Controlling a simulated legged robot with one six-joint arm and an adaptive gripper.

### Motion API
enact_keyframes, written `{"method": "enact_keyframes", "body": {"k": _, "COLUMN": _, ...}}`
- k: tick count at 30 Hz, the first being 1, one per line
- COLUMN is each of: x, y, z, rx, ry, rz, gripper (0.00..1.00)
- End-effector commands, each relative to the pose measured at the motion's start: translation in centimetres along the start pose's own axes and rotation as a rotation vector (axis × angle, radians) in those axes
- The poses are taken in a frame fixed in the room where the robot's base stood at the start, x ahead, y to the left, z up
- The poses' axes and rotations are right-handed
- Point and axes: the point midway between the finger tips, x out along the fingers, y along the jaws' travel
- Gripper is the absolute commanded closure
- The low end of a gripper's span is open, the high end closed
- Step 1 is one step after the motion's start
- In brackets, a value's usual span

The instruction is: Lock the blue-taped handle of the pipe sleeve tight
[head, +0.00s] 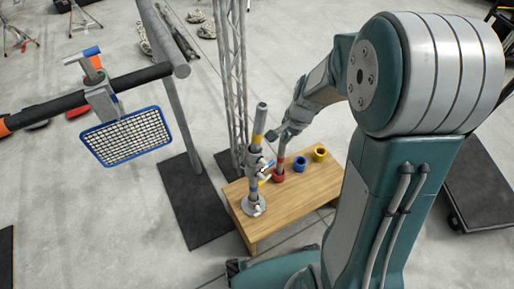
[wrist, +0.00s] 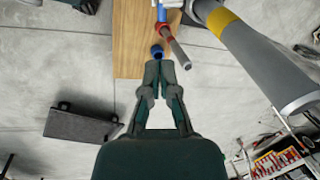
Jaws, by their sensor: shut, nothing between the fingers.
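The upright grey pipe (head: 261,118) stands on a round base on the wooden table, with yellow and blue bands and a clamp-like sleeve (head: 254,160) around its middle. Small handles stick out to the right of the sleeve; a blue-taped part (head: 262,161) shows there, too small to tell whether it is locked. My gripper (head: 277,138) is right of the pipe's upper part, apart from the sleeve. In the wrist view my gripper (wrist: 160,68) is shut and empty, its tips pointing toward the table, with the pipe (wrist: 255,55) passing at upper right.
The table (head: 244,225) holds a red ring (head: 279,177) with a short pipe in it, a blue ring (head: 300,164) and a yellow ring (head: 319,153). A truss (head: 231,75) stands behind. A blue-framed grid (head: 128,136) hangs at left. A dark cart (head: 480,185) is at right.

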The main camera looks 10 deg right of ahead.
Motion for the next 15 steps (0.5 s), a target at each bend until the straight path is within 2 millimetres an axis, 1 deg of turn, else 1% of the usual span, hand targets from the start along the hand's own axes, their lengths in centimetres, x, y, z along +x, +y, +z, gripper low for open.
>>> {"method": "enact_keyframes", "body": {"k": 1, "x": 0.7, "y": 0.1, "z": -0.3, "rx": 0.023, "ry": -0.006, "rz": 0.004, "gripper": 1.00}}
{"method": "enact_keyframes", "body": {"k": 5, "x": 1.4, "y": 0.4, "z": -0.9, "rx": 0.046, "ry": -0.014, "rz": 0.003, "gripper": 1.00}}
{"method": "enact_keyframes", "body": {"k": 8, "x": 2.3, "y": 0.5, "z": -1.1, "rx": 0.047, "ry": -0.018, "rz": 0.002, "gripper": 1.00}}
{"method": "enact_keyframes", "body": {"k": 15, "x": 6.8, "y": 0.2, "z": -0.4, "rx": 0.042, "ry": -0.013, "rz": 0.010, "gripper": 1.00}}
